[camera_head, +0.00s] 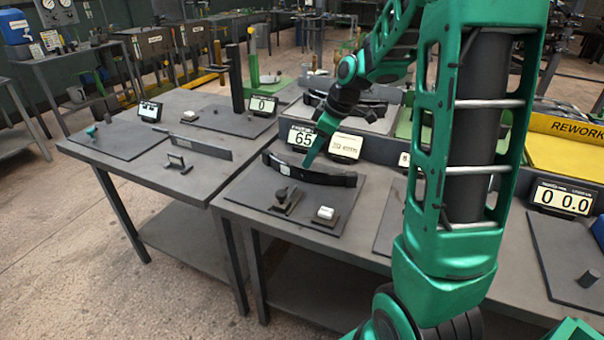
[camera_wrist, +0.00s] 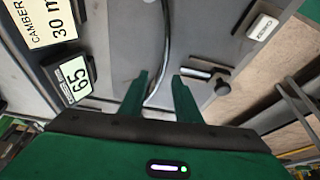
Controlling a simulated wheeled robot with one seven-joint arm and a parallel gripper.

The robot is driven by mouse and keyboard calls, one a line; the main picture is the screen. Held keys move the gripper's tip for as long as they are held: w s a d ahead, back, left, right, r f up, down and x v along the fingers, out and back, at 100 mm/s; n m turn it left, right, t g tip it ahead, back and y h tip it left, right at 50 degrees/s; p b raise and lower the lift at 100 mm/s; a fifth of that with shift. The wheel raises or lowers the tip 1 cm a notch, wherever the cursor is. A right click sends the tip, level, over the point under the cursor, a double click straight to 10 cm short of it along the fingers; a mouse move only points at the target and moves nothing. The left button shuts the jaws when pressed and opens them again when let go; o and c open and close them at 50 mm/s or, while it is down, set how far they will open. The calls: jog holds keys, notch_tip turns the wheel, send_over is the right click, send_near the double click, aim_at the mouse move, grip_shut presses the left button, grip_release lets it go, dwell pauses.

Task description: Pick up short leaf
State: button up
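A dark, curved leaf (camera_head: 335,179) stands on edge on a dark mat on the middle table; I cannot read a label naming it the short leaf. In the wrist view the leaf (camera_wrist: 167,35) is a thin curved strip running between the two green fingers of my gripper (camera_wrist: 158,77). The fingers are apart, with a gap showing beside the strip. Their exact height against the leaf is hard to tell.
A display reading 65 (camera_head: 301,137) and a camber sign (camera_head: 346,146) stand behind the leaf. A clamp-like fixture (camera_head: 286,199) and a small white-topped block (camera_head: 325,214) stand in front. Another bar (camera_head: 200,147) is on the left table.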

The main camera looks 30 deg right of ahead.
aim_at(305, 171)
jog(key=shift+x, duration=2.7)
jog(key=shift+s, duration=0.1)
jog(key=shift+c, duration=0.2)
jog(key=shift+r, duration=0.1)
grip_shut()
